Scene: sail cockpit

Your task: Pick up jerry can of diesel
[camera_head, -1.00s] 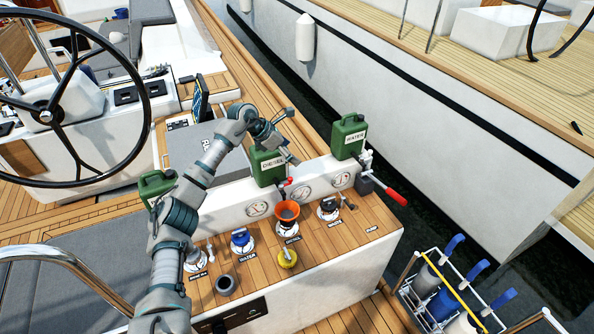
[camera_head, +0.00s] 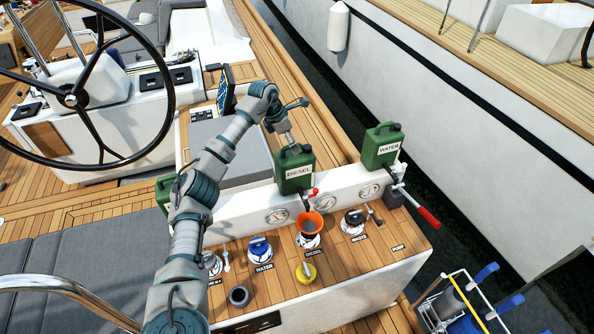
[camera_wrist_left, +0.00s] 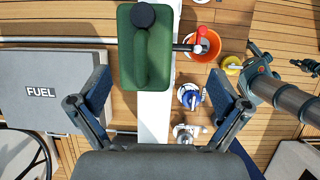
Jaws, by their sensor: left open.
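The green diesel jerry can (camera_head: 295,174), labelled DIESEL, stands upright on the white ledge behind the filler caps. My left gripper (camera_head: 291,120) is open and empty, just beyond and above the can's top in the head view. In the left wrist view the can (camera_wrist_left: 147,55), with its dark cap and moulded handle, lies ahead of the spread fingers of the left gripper (camera_wrist_left: 159,74). No contact with the can shows. My right gripper is not in view.
A green water can (camera_head: 382,150) stands to the right on the ledge, and another green can (camera_head: 165,190) is partly hidden by my left arm. An orange funnel (camera_head: 310,224) sits before the diesel can. A red-handled lever (camera_head: 428,216) sticks out at the right.

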